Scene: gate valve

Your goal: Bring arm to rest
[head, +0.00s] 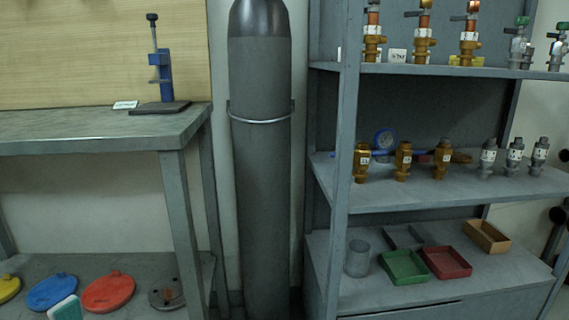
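Neither of my grippers nor my arms show in the head view. No gate valve can be made out for certain. Several brass valves with copper tops, one of them a brass valve (421,32), stand on the upper shelf of the grey rack (343,190) at the right. Grey valves with green handles, one of them a green-handled valve (517,45), stand at that shelf's right end. Brass fittings, one of them a brass fitting (403,161), and grey fittings, one of them a grey fitting (515,158), stand upright on the middle shelf.
A grey gas cylinder (262,170) stands between the rack and a workbench (90,130). A blue stand (164,75) is on the bench. Coloured discs, including a red disc (108,291), lie below. A green tray (404,267), a red tray (446,262) and a brown box (487,236) sit on the low shelf.

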